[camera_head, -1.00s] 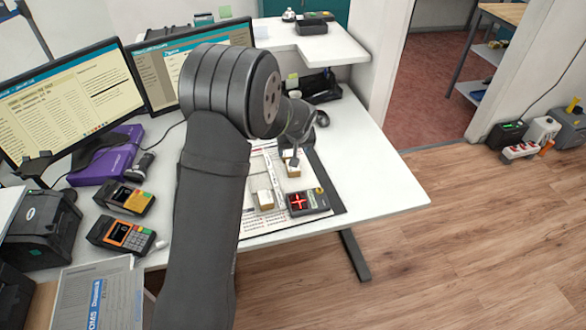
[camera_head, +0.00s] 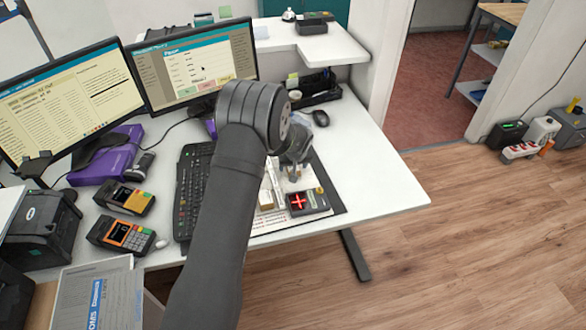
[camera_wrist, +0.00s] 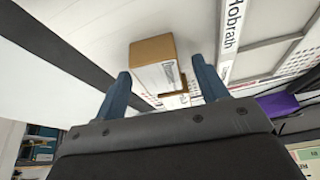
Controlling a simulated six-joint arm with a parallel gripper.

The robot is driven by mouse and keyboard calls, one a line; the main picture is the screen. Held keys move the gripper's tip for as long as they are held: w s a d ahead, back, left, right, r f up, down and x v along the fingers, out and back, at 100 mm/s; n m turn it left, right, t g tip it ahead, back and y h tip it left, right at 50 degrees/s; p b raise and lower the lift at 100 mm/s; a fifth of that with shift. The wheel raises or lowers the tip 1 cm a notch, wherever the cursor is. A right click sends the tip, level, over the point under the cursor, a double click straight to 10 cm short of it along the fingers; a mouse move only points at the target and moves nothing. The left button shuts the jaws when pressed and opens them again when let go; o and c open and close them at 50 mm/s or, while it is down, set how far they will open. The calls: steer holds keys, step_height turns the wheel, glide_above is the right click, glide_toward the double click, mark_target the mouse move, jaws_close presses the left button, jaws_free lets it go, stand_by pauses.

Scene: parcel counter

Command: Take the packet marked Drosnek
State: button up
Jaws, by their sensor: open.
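In the wrist view, a small packet (camera_wrist: 155,66) with a tan cardboard side and a white face lies ahead of my gripper (camera_wrist: 161,72). The white face has dark marks that I cannot read, so I cannot tell whether it says Drosnek. My gripper's two blue fingers are open, one towards each side of the packet; contact cannot be told. In the head view, my gripper (camera_head: 294,160) is over the desk mat and partly hides that area. Another small white and tan packet (camera_head: 266,200) stands to its lower left.
A strip reading "Hobrath" (camera_wrist: 232,25) lies beside the packet. A dark device with a red cross (camera_head: 308,202) sits on the mat near the front. A keyboard (camera_head: 190,190), card terminals (camera_head: 122,235) and monitors (camera_head: 195,65) are to the left. The desk's right side (camera_head: 380,185) is clear.

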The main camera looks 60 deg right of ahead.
steer(key=shift+c, duration=0.5)
steer(key=c, duration=1)
